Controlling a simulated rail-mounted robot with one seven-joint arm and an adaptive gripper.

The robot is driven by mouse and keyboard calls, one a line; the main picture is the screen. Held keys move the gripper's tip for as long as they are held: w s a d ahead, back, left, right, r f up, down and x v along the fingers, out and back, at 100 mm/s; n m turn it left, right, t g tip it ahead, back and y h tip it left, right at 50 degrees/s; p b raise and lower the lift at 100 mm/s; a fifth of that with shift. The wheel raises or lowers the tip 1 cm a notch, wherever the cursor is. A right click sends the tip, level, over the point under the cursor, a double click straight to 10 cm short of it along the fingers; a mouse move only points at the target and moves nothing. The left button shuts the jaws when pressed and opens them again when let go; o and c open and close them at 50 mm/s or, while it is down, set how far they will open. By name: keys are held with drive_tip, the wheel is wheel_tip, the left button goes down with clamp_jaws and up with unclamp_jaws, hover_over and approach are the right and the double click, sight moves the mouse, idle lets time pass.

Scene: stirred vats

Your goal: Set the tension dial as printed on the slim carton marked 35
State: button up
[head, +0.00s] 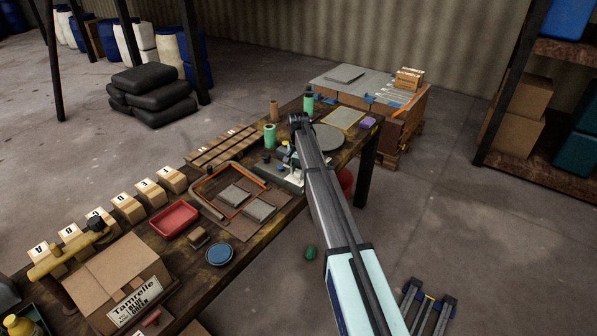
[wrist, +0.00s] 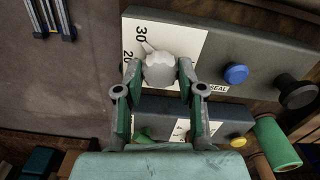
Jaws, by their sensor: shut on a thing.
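The white dial knob (wrist: 160,68) sits on a white scale plate (wrist: 190,40) on a grey panel (wrist: 255,60) in the wrist view. Its pointer is at the upper left, close to the printed 30; a partly hidden 20 is below. My gripper (wrist: 160,75) is shut on the knob, one finger on each side. In the head view my arm partly hides the gripper and the panel. I cannot make out a slim carton marked 35.
The panel also has a blue button (wrist: 236,74) and a black knob (wrist: 296,92). A green cylinder (wrist: 276,142) is at lower right. On the bench are a red tray (head: 174,219), lettered blocks (head: 127,207) and a blue round lid (head: 219,254).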

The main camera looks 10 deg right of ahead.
sight(298, 172)
drive_tip(key=shift+m, duration=0.6)
drive_tip(key=o, duration=1.1)
drive_tip(key=shift+o, duration=0.2)
wheel_tip(298, 172, up, 12)
